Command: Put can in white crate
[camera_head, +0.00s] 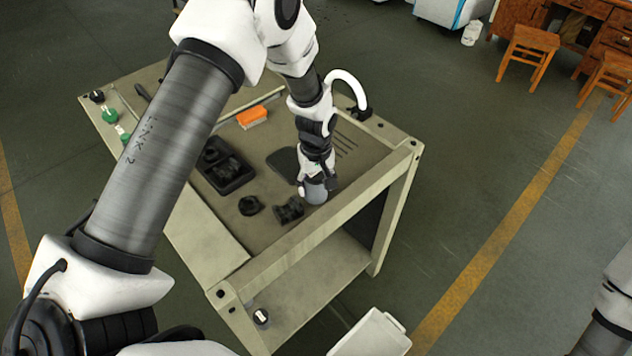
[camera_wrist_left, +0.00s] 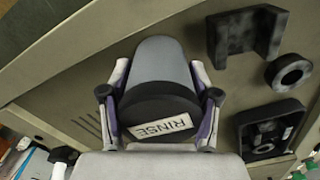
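The can (camera_head: 315,193) is a grey cylinder at the near right part of the workbench top. In the left wrist view the can (camera_wrist_left: 161,66) shows a grey body and a dark end with a white "RINSE" label. My left gripper (camera_head: 316,178) reaches down over the can, and its fingers lie close along both sides, appearing shut on it. I cannot tell whether the can touches the bench. The white crate (camera_head: 373,334) is at the bottom edge, below the bench and partly cut off. My right gripper is out of view.
The workbench (camera_head: 330,223) has a raised rim. Left of the can are a black bracket (camera_head: 289,210), a black ring (camera_head: 250,205) and a black tray (camera_head: 232,183). An orange block (camera_head: 252,117) lies farther back. A small labelled item (camera_head: 261,316) is on the lower shelf.

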